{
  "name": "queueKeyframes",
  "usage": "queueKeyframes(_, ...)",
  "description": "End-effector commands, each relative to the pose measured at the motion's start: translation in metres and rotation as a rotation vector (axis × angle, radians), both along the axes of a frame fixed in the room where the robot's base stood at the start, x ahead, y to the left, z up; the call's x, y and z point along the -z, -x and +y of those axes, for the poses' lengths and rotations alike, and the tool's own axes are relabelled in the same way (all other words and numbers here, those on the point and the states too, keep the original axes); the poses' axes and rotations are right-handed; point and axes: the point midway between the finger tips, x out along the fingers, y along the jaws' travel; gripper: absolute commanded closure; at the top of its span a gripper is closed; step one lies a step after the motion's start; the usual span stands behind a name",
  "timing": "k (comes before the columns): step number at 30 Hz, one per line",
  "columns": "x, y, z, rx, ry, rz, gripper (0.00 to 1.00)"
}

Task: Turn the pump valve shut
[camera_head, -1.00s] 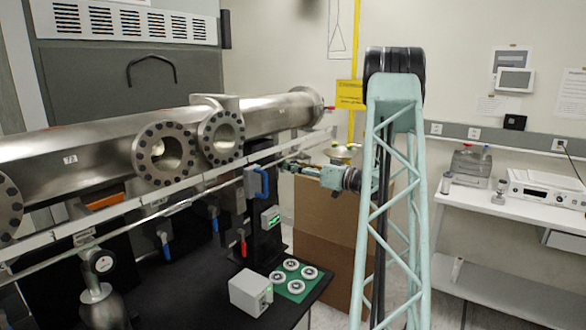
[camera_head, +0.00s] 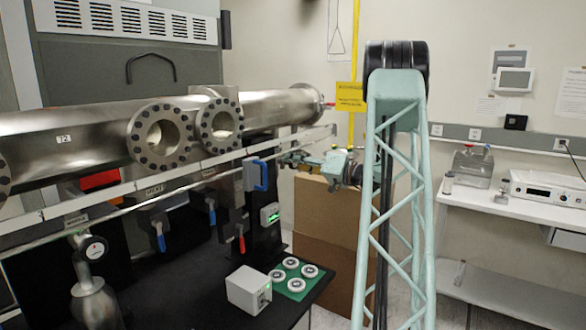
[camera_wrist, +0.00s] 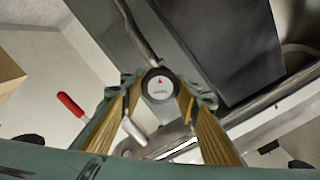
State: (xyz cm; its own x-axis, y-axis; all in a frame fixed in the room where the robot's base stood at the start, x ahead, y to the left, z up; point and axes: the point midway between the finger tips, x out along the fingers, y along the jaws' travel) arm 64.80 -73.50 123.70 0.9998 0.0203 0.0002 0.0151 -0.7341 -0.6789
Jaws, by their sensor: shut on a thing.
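In the wrist view a round knob (camera_wrist: 160,86) with a dark rim and a pale face shows a small red mark; its lettering is too small to read. I cannot tell for certain that this is the pump valve. My gripper (camera_wrist: 161,92) has its two fingers on either side of the knob and is shut on it. In the head view my gripper (camera_head: 291,157) is at the right end of the rail below the steel pipe (camera_head: 265,107). The knob cannot be made out there.
A blue handle (camera_head: 262,175) stands left of my gripper, with a red handle (camera_head: 241,241) lower down. A cardboard box (camera_head: 325,215) is below my gripper. A grey box (camera_head: 249,288) and several white discs are on the black bench. A red handle (camera_wrist: 70,104) shows in the wrist view.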

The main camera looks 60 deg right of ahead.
Motion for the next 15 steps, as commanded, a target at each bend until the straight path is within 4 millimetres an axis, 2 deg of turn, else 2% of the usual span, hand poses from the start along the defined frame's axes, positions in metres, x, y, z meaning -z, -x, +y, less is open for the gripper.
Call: queueKeyframes(15, 0.0015, 0.0002, -0.0009, 0.000, -0.366, 0.007, 0.81)
